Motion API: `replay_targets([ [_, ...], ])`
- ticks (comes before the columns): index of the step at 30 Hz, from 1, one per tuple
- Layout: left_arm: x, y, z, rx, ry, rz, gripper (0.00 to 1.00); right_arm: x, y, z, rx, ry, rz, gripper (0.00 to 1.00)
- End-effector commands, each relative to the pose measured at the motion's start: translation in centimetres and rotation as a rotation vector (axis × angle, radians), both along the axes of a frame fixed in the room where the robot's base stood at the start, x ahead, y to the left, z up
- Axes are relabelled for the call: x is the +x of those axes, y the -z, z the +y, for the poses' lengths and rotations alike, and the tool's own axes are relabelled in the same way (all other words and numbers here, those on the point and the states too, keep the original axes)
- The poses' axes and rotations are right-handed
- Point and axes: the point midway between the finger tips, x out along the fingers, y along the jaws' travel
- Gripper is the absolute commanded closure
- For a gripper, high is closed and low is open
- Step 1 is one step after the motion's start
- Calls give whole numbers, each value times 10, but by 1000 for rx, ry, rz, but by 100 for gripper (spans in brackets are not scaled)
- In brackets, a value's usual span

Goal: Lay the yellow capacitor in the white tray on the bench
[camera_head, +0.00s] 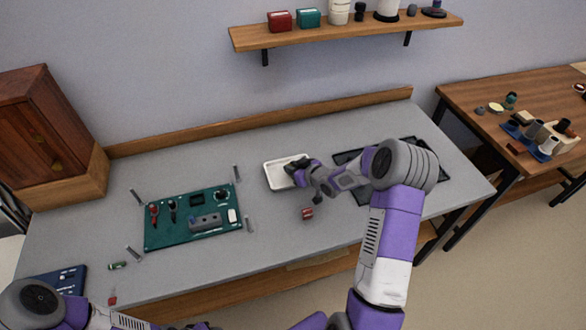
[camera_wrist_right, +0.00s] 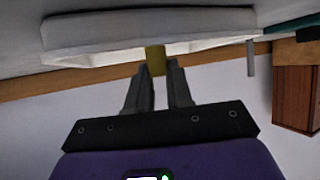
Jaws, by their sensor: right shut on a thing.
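The white tray (camera_head: 275,182) lies on the grey bench, near the middle. My right gripper (camera_head: 295,166) is at the tray, over its right part in the head view. In the right wrist view my right gripper (camera_wrist_right: 157,72) is shut on the yellow capacitor (camera_wrist_right: 155,58), a short yellow piece between the fingertips. The tray (camera_wrist_right: 110,32) shows just beyond it there. I cannot tell whether the capacitor touches the tray. In the head view the capacitor is hidden by the gripper. My left arm is at the lower left; its gripper is out of view.
A green circuit board (camera_head: 165,235) lies left of the tray, with several metal posts around it. A small red part (camera_head: 307,213) lies in front of the tray. A black tray (camera_head: 345,157) is partly behind my right arm. A wooden cabinet (camera_head: 40,120) stands at the left.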

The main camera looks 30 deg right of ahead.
Motion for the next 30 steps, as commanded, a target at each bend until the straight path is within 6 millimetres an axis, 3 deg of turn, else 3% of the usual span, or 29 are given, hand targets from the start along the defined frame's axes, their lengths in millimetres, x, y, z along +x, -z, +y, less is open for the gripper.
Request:
replay_targets([
  [5, 0, 4, 0, 0, 0, 0, 56, 0, 4, 0, 0, 0, 0, 100],
  [6, 0, 3, 0, 0, 0, 0, 56, 0, 4, 0, 0, 0, 1, 75],
  [10, 0, 3, 0, 0, 0, 0, 56, 0, 3, 0, 0, 0, 1, 55],
  [22, 0, -2, 0, 0, 0, 0, 56, -2, -3, -1, -1, 1, 1, 54],
  [30, 0, -17, 0, 0, 0, 0, 56, -48, -30, -10, -1, 4, 2, 54],
])
